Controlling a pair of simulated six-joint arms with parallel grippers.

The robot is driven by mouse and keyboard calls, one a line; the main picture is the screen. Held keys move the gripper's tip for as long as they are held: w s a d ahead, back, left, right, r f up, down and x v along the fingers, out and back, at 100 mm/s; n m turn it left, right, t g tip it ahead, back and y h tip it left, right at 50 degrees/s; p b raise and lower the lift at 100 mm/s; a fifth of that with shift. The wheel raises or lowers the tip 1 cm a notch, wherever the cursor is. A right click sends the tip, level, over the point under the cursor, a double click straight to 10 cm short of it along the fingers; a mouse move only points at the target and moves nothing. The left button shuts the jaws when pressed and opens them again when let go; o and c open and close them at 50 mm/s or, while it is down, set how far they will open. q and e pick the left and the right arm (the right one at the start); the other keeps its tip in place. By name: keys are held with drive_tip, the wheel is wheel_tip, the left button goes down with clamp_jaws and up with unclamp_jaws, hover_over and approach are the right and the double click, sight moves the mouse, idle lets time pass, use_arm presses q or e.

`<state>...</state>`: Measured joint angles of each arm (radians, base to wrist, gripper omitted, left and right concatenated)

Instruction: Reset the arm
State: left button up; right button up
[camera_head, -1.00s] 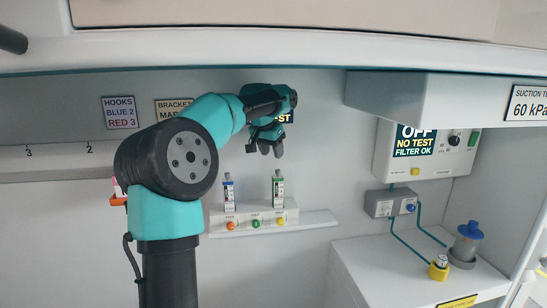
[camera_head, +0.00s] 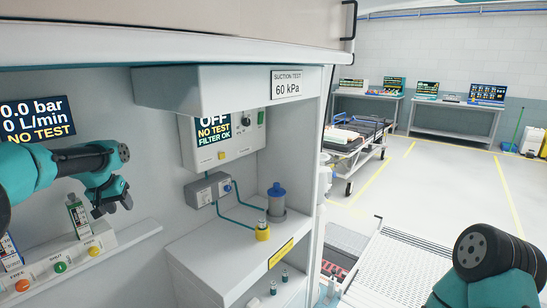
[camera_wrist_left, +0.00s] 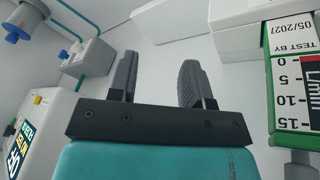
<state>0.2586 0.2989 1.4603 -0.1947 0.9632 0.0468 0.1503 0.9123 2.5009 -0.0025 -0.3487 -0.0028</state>
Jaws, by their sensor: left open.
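My left arm comes in from the left in the head view. Its teal and black left gripper (camera_head: 112,204) hangs just right of the green-marked flowmeter (camera_head: 78,214) on the wall ledge. In the left wrist view the left gripper's two dark fingers (camera_wrist_left: 158,75) are apart with nothing between them. The green flowmeter's scale (camera_wrist_left: 292,90) shows close at the right edge there. Part of my right arm shows at the lower right of the head view, but its gripper is out of the picture.
A suction panel (camera_head: 222,140), a grey box (camera_head: 207,190) and a blue-lidded jar (camera_head: 277,203) stand right of the left gripper. An overhead shelf edge (camera_head: 180,45) runs above. Beyond are a stretcher (camera_head: 355,140), workbenches (camera_head: 458,120) and open floor (camera_head: 440,185).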

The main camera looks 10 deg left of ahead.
use_arm(q)
drive_tip(key=s+d+f+g+h, duration=0.1)
drive_tip(key=d+f, duration=0.5)
drive_tip(key=f, duration=0.4)
drive_tip(key=s+d+f+m, duration=0.1)
drive_tip(key=d+f, duration=0.5)
drive_tip(key=f, duration=0.4)
drive_tip(key=d+f+g+h, duration=0.1)
drive_tip(key=d+f, duration=0.4)
drive_tip(key=f, duration=0.6)
drive_tip(key=s+d+f, duration=0.7)
drive_tip(key=s+f, duration=0.1)
drive_tip(key=s, duration=0.3)
drive_tip(key=s+d+f+g+h, duration=0.1)
drive_tip(key=s+d+f, duration=0.5)
drive_tip(key=s, duration=0.5)
wheel_tip(320, 180, down, 2)
drive_tip(key=shift+s+d+f, duration=0.1)
drive_tip(key=shift+s+d, duration=0.3)
drive_tip(key=shift+a, duration=0.15)
